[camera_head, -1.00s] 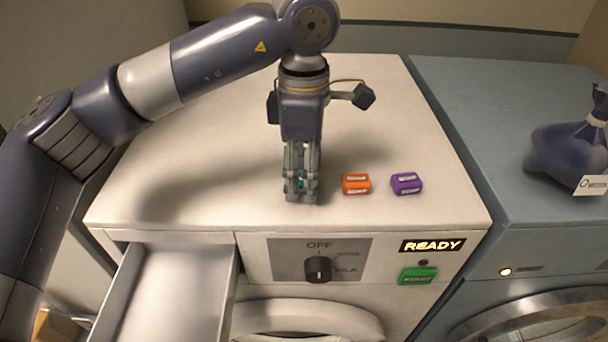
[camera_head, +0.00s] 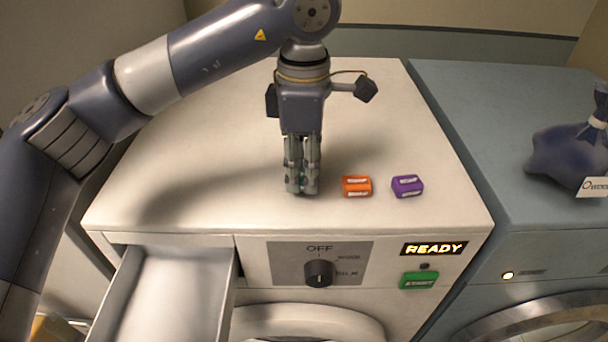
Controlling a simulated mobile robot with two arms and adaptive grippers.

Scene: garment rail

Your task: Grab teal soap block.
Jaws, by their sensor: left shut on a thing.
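My left gripper (camera_head: 302,188) points down at the front part of the white washing machine's top (camera_head: 205,185). Its fingers are shut on the teal soap block (camera_head: 302,183), of which only a small sliver shows between the fingers. Whether the block touches the top or is slightly off it, I cannot tell. An orange soap block (camera_head: 357,187) lies just right of the fingers, apart from them. A purple soap block (camera_head: 407,186) lies further right. My right gripper is not in view.
An open, empty-looking drawer (camera_head: 170,295) juts out at the front left. The front panel has a dial (camera_head: 319,273), a lit READY display (camera_head: 434,248) and a green START button (camera_head: 419,280). A blue machine (camera_head: 475,150) with a dark blue bag (camera_head: 565,152) stands right. The top behind the gripper is clear.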

